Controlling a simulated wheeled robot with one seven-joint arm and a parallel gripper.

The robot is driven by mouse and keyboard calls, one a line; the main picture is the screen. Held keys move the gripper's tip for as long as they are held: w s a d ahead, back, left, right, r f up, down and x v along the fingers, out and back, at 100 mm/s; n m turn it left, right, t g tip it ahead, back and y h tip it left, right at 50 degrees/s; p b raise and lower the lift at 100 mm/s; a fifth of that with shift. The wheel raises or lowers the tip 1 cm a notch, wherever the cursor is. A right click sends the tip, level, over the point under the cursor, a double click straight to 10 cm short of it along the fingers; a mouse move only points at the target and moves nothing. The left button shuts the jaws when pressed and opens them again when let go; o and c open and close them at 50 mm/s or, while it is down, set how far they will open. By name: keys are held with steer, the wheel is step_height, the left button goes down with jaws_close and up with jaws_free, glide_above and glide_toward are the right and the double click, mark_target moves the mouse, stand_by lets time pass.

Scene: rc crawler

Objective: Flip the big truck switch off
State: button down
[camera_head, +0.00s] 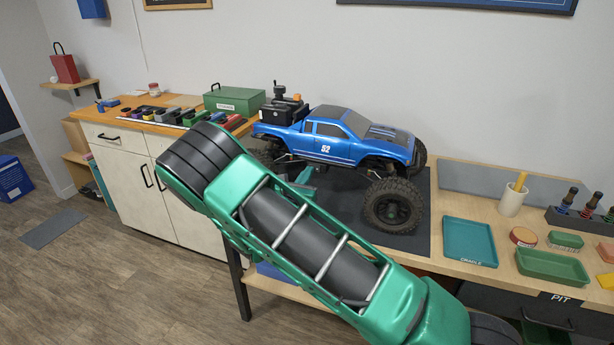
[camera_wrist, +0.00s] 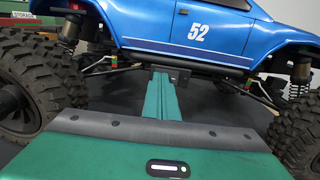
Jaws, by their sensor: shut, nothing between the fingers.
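The big truck is a blue pickup-bodied crawler (camera_head: 330,138) with large black tyres, standing on a dark mat (camera_head: 418,232). Its side with the number 52 faces my arm, and that side fills the top of the wrist view (camera_wrist: 235,38). My gripper (camera_wrist: 161,74) is shut and empty, its green fingers together and pointing at the truck's underside below the door. A small dark block (camera_wrist: 181,74) shows right beside the fingertips under the sill; it may carry the switch, but its position cannot be read. I cannot tell whether the fingertips touch it. In the head view my arm hides much of this area.
The front wheel (camera_head: 392,205) and the rear wheel (camera_wrist: 35,85) stand on either side of my gripper. Right of the mat are a teal tray (camera_head: 469,242), a green tray (camera_head: 552,267) and a white cup (camera_head: 511,200). A green storage box (camera_head: 234,100) stands behind left.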

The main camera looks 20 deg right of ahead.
steer(key=shift+d, duration=0.2)
steer(key=v, duration=1.4)
steer(key=shift+a, duration=0.25)
